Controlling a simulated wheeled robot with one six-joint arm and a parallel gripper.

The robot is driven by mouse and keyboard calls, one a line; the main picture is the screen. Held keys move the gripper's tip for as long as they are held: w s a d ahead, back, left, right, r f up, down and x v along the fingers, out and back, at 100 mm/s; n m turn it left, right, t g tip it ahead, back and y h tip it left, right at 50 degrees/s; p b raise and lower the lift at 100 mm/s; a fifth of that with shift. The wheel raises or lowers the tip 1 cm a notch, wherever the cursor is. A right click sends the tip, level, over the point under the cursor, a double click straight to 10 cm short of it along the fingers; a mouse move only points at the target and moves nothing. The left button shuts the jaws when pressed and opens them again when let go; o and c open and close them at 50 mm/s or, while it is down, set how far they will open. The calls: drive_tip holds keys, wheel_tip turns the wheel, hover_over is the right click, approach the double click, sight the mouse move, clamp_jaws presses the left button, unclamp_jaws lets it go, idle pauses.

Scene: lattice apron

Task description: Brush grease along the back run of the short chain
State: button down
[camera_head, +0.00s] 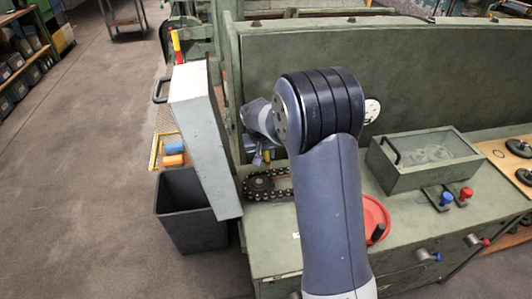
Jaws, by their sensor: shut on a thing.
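The short chain (283,194) lies around a dark sprocket (259,185) on the green bench top. Its right part is hidden behind my arm. My gripper (257,154) is above and just behind the sprocket, small and partly hidden by my wrist. It is shut on a thin thing that I see too little of to name; a small yellowish bit shows below it. I cannot tell whether that touches the chain. A red round dish (374,217) with a dark upright piece (378,233) stands right of my arm, partly hidden by it.
A tall pale grey panel box (205,140) stands close left of the chain. A green guard wall (400,75) rises behind. A glass-topped green box (425,160) and red and blue knobs are at the right. A dark bin (190,225) stands on the floor at left.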

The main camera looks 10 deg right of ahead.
drive_tip(key=shift+f+b, duration=0.4)
drive_tip(key=shift+f, duration=0.05)
idle(0.3)
drive_tip(key=shift+d, duration=0.15)
drive_tip(key=shift+d, duration=10.65)
drive_tip(key=shift+a+f+b, duration=0.2)
drive_tip(key=shift+a+b, duration=0.8)
drive_tip(key=shift+a, duration=4.4)
drive_tip(key=shift+a+f+b, duration=0.15)
drive_tip(key=shift+a+b, duration=0.8)
drive_tip(key=shift+a, duration=4.4)
